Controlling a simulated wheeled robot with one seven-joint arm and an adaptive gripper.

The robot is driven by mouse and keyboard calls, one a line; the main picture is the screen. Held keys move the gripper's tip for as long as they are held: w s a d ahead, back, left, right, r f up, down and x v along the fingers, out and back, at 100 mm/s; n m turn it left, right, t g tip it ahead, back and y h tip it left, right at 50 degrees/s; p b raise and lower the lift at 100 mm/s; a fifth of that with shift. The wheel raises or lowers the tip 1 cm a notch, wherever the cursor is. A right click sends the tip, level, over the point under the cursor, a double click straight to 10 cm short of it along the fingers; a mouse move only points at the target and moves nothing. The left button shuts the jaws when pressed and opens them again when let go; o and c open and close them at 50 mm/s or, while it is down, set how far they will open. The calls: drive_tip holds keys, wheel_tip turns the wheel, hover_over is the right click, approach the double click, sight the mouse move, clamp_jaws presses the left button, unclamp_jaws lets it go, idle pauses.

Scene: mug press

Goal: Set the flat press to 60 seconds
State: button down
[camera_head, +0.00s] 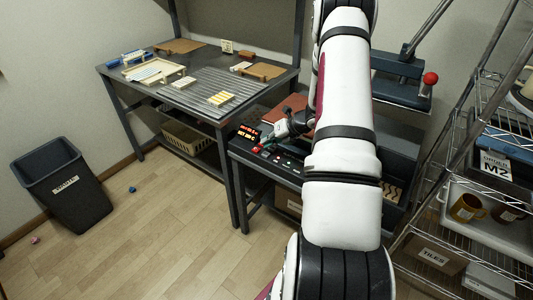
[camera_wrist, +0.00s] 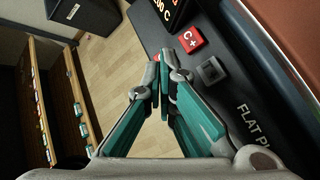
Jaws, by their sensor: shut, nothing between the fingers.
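The flat press's dark control panel (camera_wrist: 235,95) fills the right of the wrist view, with part of its "FLAT P..." label (camera_wrist: 256,123) showing. On it are a red "C+" button (camera_wrist: 190,38), a grey button (camera_wrist: 211,70) and part of an orange-lit display (camera_wrist: 170,12). The display also shows in the head view (camera_head: 249,132), too small to read surely. My gripper (camera_wrist: 155,78), with teal finger pads, is shut and empty. Its tips are beside the panel's edge near another red spot (camera_wrist: 156,57); I cannot tell whether they touch. In the head view my gripper (camera_head: 270,139) is over the panel.
A grey worktable (camera_head: 190,85) with trays and tiles stands left of the press. A lever with a red knob (camera_head: 430,78) rises behind my arm. A wire shelf (camera_head: 465,195) with mugs stands at right. A dark bin (camera_head: 62,183) is on the open floor at left.

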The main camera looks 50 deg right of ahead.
sight(267, 152)
drive_tip(key=shift+s+r+p, duration=0.1)
drive_tip(key=shift+r+p, duration=0.85)
drive_tip(key=shift+r, duration=0.9)
